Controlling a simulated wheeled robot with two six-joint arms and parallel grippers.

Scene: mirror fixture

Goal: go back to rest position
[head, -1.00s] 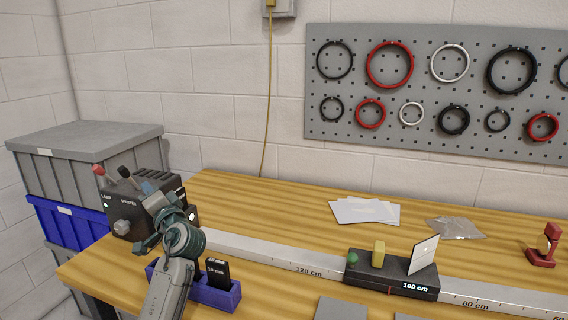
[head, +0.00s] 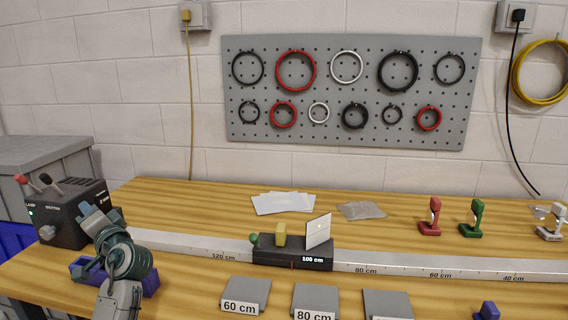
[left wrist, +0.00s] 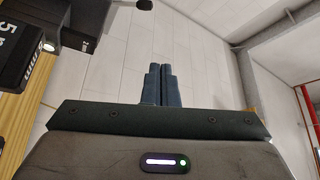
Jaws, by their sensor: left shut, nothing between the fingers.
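My left gripper (head: 96,222) is at the left end of the bench, in front of the black lamp box (head: 68,212) and above the blue holder (head: 150,281). In the left wrist view its two fingers (left wrist: 157,84) are together with nothing between them. The lamp box has levers on top and a lit green light. My right gripper is not in view.
A metal rail (head: 395,267) with centimetre marks runs along the wooden bench (head: 190,292). A black carriage (head: 290,256) with a white card (head: 318,231) sits at 100 cm. Grey labelled plates (head: 246,293) lie in front. Red (head: 431,217) and green (head: 474,218) mounts stand at right.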

